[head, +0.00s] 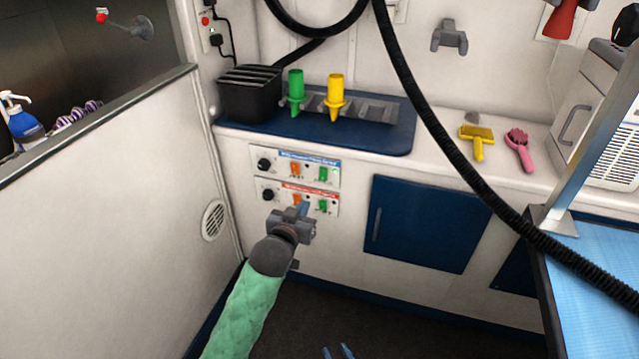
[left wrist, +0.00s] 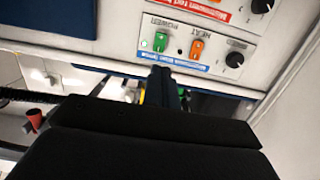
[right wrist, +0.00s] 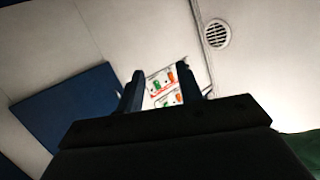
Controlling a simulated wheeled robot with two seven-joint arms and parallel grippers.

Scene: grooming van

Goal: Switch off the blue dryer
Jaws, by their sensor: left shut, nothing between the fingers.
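The blue-labelled control panel (head: 318,161) is the upper of two on the white cabinet front. It has a black knob (head: 264,164), an orange heat switch (head: 295,169) and a green power switch (head: 323,174). The red-labelled panel (head: 282,185) is just below. My left gripper (head: 303,208) is shut and empty, in front of the red-labelled panel and partly covering it. My right gripper (head: 338,351) is open and empty, low and away from the panels.
A green nozzle (head: 296,88) and a yellow nozzle (head: 335,92) stand in a holder on the blue mat (head: 399,139). A black hose (head: 440,135) hangs across the view. A blue table (head: 590,290) is at right. The floor before the cabinet is clear.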

